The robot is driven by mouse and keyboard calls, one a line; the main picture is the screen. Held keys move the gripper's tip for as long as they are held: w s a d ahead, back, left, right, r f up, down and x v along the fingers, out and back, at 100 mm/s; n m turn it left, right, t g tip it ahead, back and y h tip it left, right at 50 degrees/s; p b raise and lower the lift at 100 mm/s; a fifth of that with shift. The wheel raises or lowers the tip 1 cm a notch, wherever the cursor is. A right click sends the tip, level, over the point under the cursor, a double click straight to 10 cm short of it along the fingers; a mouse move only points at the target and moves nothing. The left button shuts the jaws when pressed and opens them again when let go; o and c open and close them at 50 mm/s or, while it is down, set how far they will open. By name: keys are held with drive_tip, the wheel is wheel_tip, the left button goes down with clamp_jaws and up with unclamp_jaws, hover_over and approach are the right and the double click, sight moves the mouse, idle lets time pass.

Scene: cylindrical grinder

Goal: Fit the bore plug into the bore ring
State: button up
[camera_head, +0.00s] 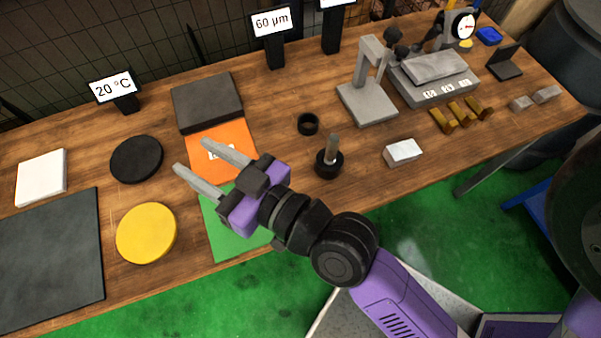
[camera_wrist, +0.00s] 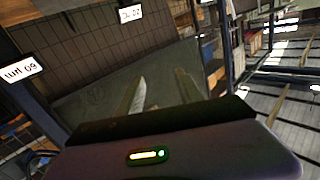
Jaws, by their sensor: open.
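The bore ring is probably the small dark ring (camera_head: 308,124) lying on the wooden bench, its opening facing up. The bore plug is probably the grey upright pin (camera_head: 332,147) with a dark base (camera_head: 328,164), standing just in front of and right of the ring. The two are apart. My gripper (camera_head: 198,164) is open and empty, held above the orange and green mats to the left of both. Its fingers point to the upper left, away from the plug. The wrist view shows the open fingers (camera_wrist: 160,95) against the wall; neither ring nor plug shows there.
Left are a yellow disc (camera_head: 146,233), a black disc (camera_head: 136,159) and a dark plate (camera_head: 50,262). A grey stand (camera_head: 367,100), a white block (camera_head: 402,152) and brass pieces (camera_head: 461,112) lie right. Display signs (camera_head: 271,22) line the back. Bare wood surrounds the ring.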

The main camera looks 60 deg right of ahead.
drive_tip(key=s+d+f+g, duration=0.1)
drive_tip(key=s+d+f, duration=0.1)
drive_tip(key=s, duration=0.5)
drive_tip(key=s+d+f+g, duration=0.1)
drive_tip(key=s+d+f, duration=0.1)
drive_tip(key=s, duration=0.6)
drive_tip(key=s+d+f, duration=0.2)
drive_tip(key=s+f, duration=0.1)
drive_tip(key=s, duration=0.4)
drive_tip(key=shift+s+d+f+n+g+h, duration=0.3)
drive_tip(key=shift+s+d+f+n+g, duration=0.05)
drive_tip(key=shift+s+d+n+g, duration=0.05)
